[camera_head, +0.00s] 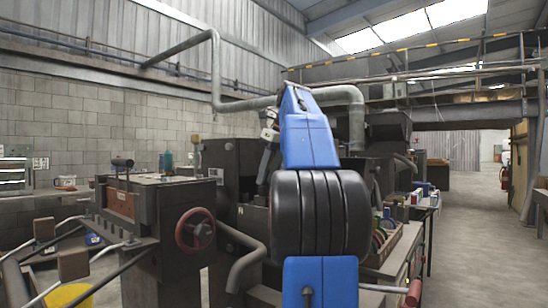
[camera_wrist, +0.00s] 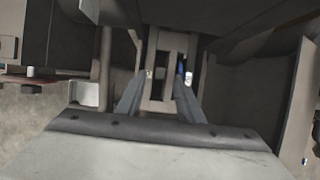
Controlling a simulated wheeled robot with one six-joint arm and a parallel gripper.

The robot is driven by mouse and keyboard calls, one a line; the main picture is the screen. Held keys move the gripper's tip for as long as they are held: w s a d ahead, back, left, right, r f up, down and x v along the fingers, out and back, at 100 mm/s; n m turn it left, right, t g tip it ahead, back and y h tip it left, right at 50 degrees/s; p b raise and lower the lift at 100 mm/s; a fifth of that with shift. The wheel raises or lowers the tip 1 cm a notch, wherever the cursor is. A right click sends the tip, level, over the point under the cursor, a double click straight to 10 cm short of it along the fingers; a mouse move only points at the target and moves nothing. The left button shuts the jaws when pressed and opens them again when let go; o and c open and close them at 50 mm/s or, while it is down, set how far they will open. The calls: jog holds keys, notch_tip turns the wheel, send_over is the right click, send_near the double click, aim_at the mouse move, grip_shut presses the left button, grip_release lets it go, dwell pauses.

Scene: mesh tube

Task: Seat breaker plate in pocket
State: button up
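In the wrist view the two grey fingers of my gripper (camera_wrist: 163,78) point forward from a pale body with a dark bolted bar. Their tips are apart, with an upright slotted grey piece (camera_wrist: 163,100) in line between them. I cannot tell if the fingers touch it or if it stands behind them. I cannot make out the breaker plate or its pocket in either view.
A block-shaped machine with a red handwheel (camera_head: 195,229) stands at the left, with pipes and a yellow container (camera_head: 68,297) below. A bench with trays (camera_head: 400,250) runs along the right. Open floor (camera_head: 470,230) lies at the far right. Dark walls flank my gripper closely.

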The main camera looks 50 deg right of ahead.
jog(key=v, duration=0.9)
